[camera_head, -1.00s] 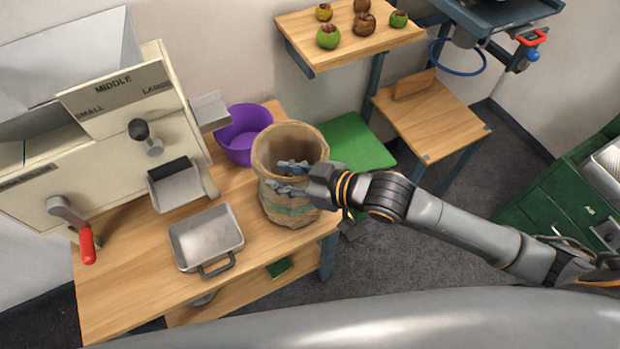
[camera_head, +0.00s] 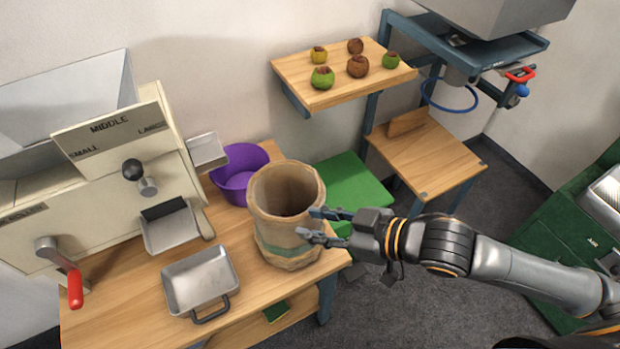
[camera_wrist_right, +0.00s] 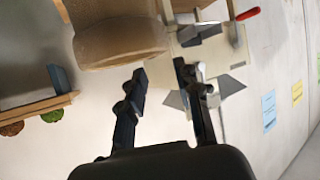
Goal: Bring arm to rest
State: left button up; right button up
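My right gripper (camera_head: 322,228) is open beside the right side of a tan sack-like container (camera_head: 287,225) on the wooden table. Its fingers point left toward the container's rim and hold nothing. In the right wrist view the open fingers (camera_wrist_right: 165,85) are spread with a clear gap, and the container (camera_wrist_right: 120,42) shows beyond them at the top. Whether a fingertip touches the container is hard to tell. My left gripper is in neither view.
The wooden table (camera_head: 110,305) also bears a metal tray (camera_head: 200,280), a purple bowl (camera_head: 238,170) and a cream sorting machine (camera_head: 95,190). A wooden shelf (camera_head: 300,90) holds several round fruits. A green surface (camera_head: 355,190) lies behind the container. Open floor (camera_head: 410,310) lies right of the table.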

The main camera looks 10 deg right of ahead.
jog(key=s+d+f+m+g+h, duration=0.4)
jog(key=s+d+f+m+h, duration=0.55)
jog(key=s+d+f, duration=0.45)
notch_tip(320, 180, down, 26)
jog(key=a+n+g, duration=0.1)
jog(key=g, duration=0.1)
jog(key=s+d+f+g, duration=0.1)
jog(key=s+d+f, duration=0.2)
jog(key=s+f, duration=1.3)
jog(key=shift+f, duration=0.6)
jog(key=shift+s+h, duration=0.1)
jog(key=shift+h, duration=0.15)
